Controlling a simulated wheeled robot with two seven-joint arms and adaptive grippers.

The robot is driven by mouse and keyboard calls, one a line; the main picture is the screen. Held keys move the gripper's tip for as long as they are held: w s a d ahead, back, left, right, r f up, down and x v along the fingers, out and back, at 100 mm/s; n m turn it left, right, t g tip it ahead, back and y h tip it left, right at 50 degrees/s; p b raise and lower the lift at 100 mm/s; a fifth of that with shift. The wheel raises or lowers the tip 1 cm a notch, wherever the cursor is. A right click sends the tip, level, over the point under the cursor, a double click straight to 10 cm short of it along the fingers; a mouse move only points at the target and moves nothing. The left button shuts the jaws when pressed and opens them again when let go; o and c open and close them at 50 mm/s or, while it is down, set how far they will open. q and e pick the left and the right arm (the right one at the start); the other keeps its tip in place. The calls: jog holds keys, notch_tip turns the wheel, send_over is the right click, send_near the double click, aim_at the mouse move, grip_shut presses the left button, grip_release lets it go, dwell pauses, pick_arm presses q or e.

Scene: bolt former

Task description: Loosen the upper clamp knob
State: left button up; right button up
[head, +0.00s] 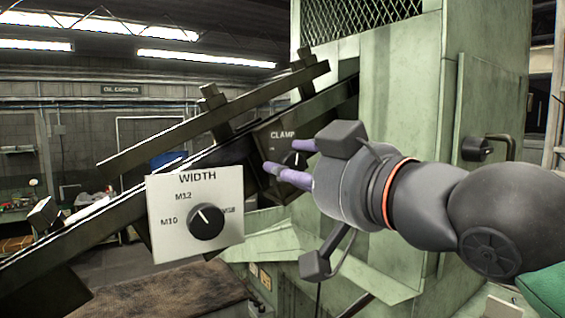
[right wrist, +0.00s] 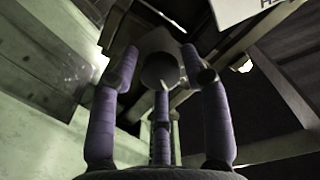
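The clamp knob (head: 294,160) is a dark round knob with a white mark, on a dark plate labelled CLAMP (head: 282,134) under the sloped rail. My right gripper (head: 284,160) comes in from the right with its purple fingers spread above and below the knob. In the right wrist view the round knob (right wrist: 159,70) sits between the three purple fingertips (right wrist: 160,72). The fingers look open, with small gaps at the knob's sides; whether any finger touches it I cannot tell. My left gripper is not in view.
A white WIDTH panel (head: 169,228) with a black dial (head: 206,221) stands left of the clamp plate. The sloped rail (head: 95,236) and an upper bar (head: 165,146) run across the left. The green machine housing (head: 395,95) rises behind my right arm.

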grip_shut()
jog(key=shift+f+m+b, duration=0.15)
jog(key=shift+m+b, duration=0.7)
jog(key=shift+m, duration=0.25)
jog(key=shift+m+b, duration=0.35)
jog(key=shift+m, duration=0.45)
jog(key=m+b, duration=0.1)
jog(key=m, duration=0.1)
jog(key=shift+m, duration=0.3)
jog(key=shift+m+b, duration=0.35)
jog(key=shift+m, duration=0.35)
jog(key=o, duration=0.7)
grip_release()
jog(key=shift+o, duration=0.2)
jog(key=shift+r, duration=0.2)
